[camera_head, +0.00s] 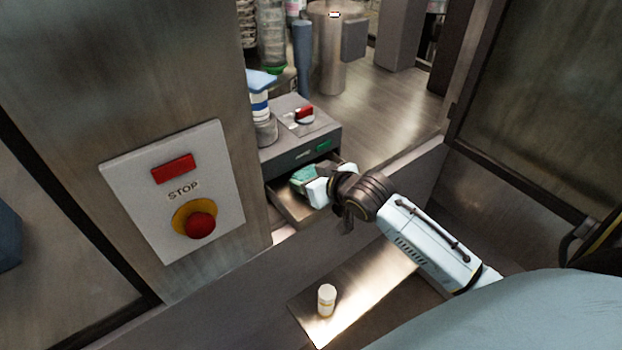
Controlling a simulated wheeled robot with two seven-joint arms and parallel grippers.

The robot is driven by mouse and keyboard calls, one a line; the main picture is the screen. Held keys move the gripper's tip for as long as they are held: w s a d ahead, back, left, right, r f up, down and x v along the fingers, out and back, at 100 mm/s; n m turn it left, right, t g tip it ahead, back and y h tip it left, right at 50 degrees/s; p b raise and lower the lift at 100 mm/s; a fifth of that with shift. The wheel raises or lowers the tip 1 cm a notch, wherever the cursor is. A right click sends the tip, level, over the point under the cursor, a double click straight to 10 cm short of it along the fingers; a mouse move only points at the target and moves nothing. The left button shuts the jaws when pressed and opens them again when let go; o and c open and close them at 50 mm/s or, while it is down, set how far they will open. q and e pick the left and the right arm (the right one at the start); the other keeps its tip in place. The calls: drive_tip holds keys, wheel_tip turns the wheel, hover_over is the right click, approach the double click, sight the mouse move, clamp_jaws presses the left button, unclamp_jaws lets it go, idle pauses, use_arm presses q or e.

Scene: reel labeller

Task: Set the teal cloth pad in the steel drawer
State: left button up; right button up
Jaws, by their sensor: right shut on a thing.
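The teal cloth pad (305,175) shows at the tip of my right gripper (315,183), inside the outline of the steel drawer (283,202). My right gripper is shut on the pad, and the hand hides part of it. I cannot tell whether the pad touches the drawer floor. The drawer is pulled open below a grey unit (330,135) with a green label on its front. My left gripper is not in view.
A red switch and a stack of blue and white containers (260,105) sit on the grey unit. A stop panel (180,190) is on the steel wall at left. A small white bottle (326,298) stands on a metal plate (370,280) in front.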

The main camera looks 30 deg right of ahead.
drive_tip(key=shift+f, duration=0.15)
drive_tip(key=o, duration=0.9)
drive_tip(key=shift+o, duration=0.2)
drive_tip(key=v, duration=1.2)
drive_tip(key=shift+d+p, duration=0.1)
drive_tip(key=shift+p, duration=0.2)
